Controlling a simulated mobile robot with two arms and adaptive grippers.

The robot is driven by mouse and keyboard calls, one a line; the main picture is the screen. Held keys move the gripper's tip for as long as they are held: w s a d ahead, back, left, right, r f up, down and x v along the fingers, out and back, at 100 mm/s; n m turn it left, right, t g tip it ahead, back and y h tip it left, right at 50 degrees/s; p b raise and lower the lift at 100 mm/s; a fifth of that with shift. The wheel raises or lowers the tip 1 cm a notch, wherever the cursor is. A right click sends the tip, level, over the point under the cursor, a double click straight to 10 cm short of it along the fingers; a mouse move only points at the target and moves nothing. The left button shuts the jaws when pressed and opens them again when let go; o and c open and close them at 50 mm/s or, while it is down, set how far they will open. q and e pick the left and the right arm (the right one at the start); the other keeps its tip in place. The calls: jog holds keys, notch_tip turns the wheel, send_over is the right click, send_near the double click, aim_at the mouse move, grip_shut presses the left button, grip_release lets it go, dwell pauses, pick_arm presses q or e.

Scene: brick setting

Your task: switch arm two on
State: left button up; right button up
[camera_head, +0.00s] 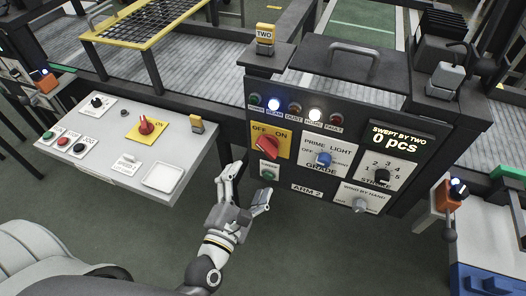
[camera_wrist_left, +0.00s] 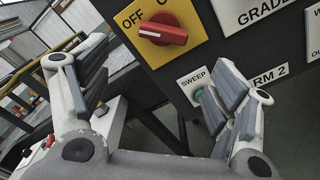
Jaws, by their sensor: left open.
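The black ARM 2 panel (camera_head: 310,190) carries a yellow OFF/ON plate (camera_head: 284,153) with a red rotary switch (camera_head: 268,146). In the left wrist view the red switch (camera_wrist_left: 162,32) lies nearly level, with a pale mark towards its left end. A green SWEEP button (camera_head: 267,175) sits below the plate. My left gripper (camera_head: 248,184) is open and empty, just in front of and below the switch, apart from it. In the left wrist view the switch shows above and between the open fingers (camera_wrist_left: 155,90).
The panel also has a blue PRIME LIGHT knob (camera_head: 323,159), a STROKE dial (camera_head: 382,175), a WIND BY HAND knob (camera_head: 360,205) and a "0 pcs" display (camera_head: 395,138). Blue and white lamps are lit. A grey console (camera_head: 120,190) with another red switch (camera_head: 147,127) stands left.

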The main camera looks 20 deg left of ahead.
aim_at(264, 152)
pick_arm(q)
jog(key=w, duration=0.2)
jog(key=w+p, duration=0.1)
jog(key=w, duration=0.1)
jog(key=shift+w+d+r, duration=0.1)
jog(key=shift+d+r, duration=0.05)
jog(key=shift+d, duration=0.05)
jog(key=w, duration=0.4)
jog(key=shift+w+p, duration=0.4)
jog(key=shift+w+d+f, duration=0.1)
jog(key=shift+w+f, duration=0.1)
jog(key=shift+w, duration=0.45)
jog(key=c, duration=1)
pick_arm(e)
jog(key=shift+w+d+r, duration=0.3)
jog(key=shift+d+r, duration=0.1)
jog(key=shift+r, duration=0.15)
jog(key=shift+w+d+r, duration=0.3)
jog(key=shift+d+r, duration=0.1)
jog(key=shift+r, duration=0.1)
